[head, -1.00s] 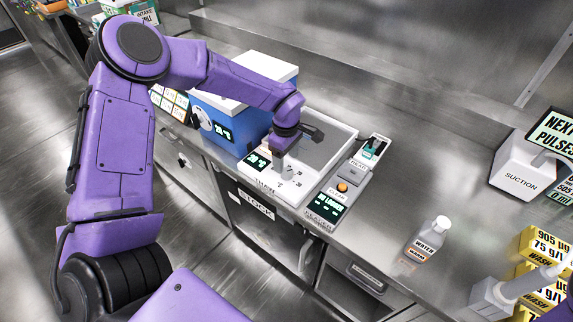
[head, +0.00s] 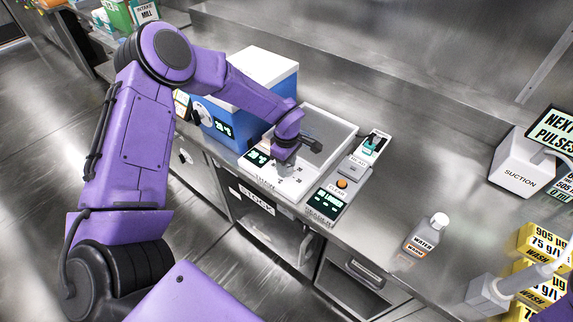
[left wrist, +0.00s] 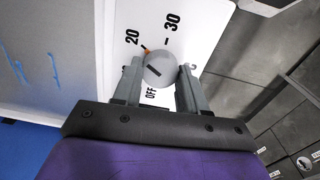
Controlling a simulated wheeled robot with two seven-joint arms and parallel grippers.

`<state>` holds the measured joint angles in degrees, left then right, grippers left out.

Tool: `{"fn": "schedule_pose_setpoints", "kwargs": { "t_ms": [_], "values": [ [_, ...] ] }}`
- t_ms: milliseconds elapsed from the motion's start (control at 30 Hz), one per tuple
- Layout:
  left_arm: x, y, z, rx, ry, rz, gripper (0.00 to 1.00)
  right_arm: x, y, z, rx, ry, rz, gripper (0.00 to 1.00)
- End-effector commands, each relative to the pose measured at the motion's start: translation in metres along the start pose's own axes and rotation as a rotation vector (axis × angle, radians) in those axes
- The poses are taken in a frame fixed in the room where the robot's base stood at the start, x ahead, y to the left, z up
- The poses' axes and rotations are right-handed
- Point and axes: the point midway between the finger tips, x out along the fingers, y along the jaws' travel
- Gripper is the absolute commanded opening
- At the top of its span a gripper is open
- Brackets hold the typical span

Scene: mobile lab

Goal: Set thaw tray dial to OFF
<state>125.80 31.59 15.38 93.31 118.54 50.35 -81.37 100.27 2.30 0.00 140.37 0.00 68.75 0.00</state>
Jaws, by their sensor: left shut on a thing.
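The thaw tray (head: 345,127) is a white-rimmed shallow tray with a grey floor, standing on the steel counter. Its front panel carries a lit display (head: 257,157) and printed marks. The dial (left wrist: 158,68) is a round grey knob on that white panel. In the left wrist view, 20, 30 and OFF are printed around it, and an orange mark shows at its edge by the 20 tick. My left gripper (left wrist: 158,85) is shut on the dial, one finger on each side. In the head view, the left gripper (head: 283,165) hides most of the dial.
A blue box with a white lid (head: 262,68) stands left of the tray. The reader (head: 338,190), with an orange button, stands close on the right. A water bottle (head: 428,236) and a suction unit (head: 520,170) are farther right. Bare counter lies between reader and bottle.

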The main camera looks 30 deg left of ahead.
Motion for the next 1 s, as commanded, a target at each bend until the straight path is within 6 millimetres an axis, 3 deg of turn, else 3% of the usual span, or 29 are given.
{"fn": "schedule_pose_setpoints", "kwargs": {
  "t_ms": [367, 1000],
  "values": [
    [0.002, 0.0, 0.0, -0.19, -0.003, 0.001, 0.11, 0.009, -0.001, 0.004, 0.0, 0.0, 0.0, 0.43],
    [0.002, -0.001, 0.001, -0.791, -0.003, 0.001, 0.11, 0.03, -0.003, 0.013, 0.0, 0.0, 0.0, 0.43]
  ]
}}
